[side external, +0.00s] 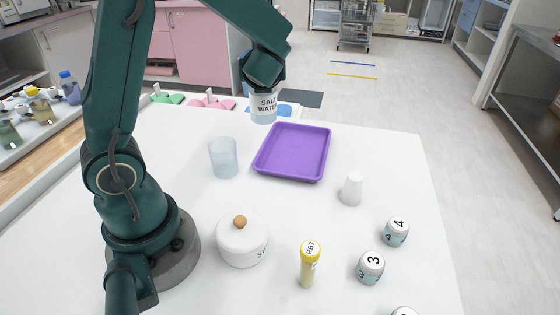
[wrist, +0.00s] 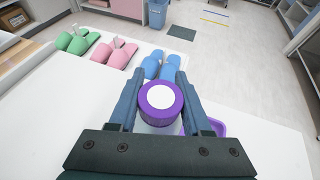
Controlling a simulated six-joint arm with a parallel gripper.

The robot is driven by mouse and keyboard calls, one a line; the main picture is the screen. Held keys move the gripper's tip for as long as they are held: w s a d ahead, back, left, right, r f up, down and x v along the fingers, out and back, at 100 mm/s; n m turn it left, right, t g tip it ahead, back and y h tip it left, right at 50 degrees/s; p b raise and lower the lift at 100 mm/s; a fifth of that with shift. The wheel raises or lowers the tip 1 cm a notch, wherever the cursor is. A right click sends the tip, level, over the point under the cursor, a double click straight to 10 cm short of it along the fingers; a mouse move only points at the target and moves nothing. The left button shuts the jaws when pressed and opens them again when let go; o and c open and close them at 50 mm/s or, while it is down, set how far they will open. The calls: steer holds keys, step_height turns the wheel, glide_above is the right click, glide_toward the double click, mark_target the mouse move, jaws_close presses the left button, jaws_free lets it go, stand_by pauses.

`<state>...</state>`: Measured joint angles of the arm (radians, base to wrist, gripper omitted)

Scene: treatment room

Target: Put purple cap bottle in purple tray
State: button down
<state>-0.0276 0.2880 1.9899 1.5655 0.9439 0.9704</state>
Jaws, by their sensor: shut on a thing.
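The purple cap bottle (side external: 263,106) is a clear bottle with a "SALT WATER" label. Its purple cap with a white top (wrist: 161,97) shows in the wrist view. My gripper (side external: 264,84) is shut on it near the cap, and the wrist view shows a finger (wrist: 160,88) on either side. The bottle hangs upright above the table. In the side view it appears just beyond the far left corner of the purple tray (side external: 292,152). The tray is empty. In the wrist view only a strip of the tray (wrist: 217,128) shows beside the right finger.
A clear cup (side external: 223,158) stands left of the tray and a white cup (side external: 351,189) to its right. A lidded white pot (side external: 242,240), a yellow-capped tube (side external: 310,264) and numbered jars (side external: 371,267) stand nearer. Green, pink and blue slippers (wrist: 153,66) lie beyond.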

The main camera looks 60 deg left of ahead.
steer(key=w+d+f, duration=0.4)
steer(key=w+f, duration=0.1)
steer(key=f, duration=0.3)
steer(key=shift+w+d+f, duration=0.2)
steer(key=shift+w+d, duration=0.15)
steer(key=shift+w, duration=0.05)
steer(key=shift+f, duration=0.2)
steer(key=shift+c, duration=1.7)
jaws_free()
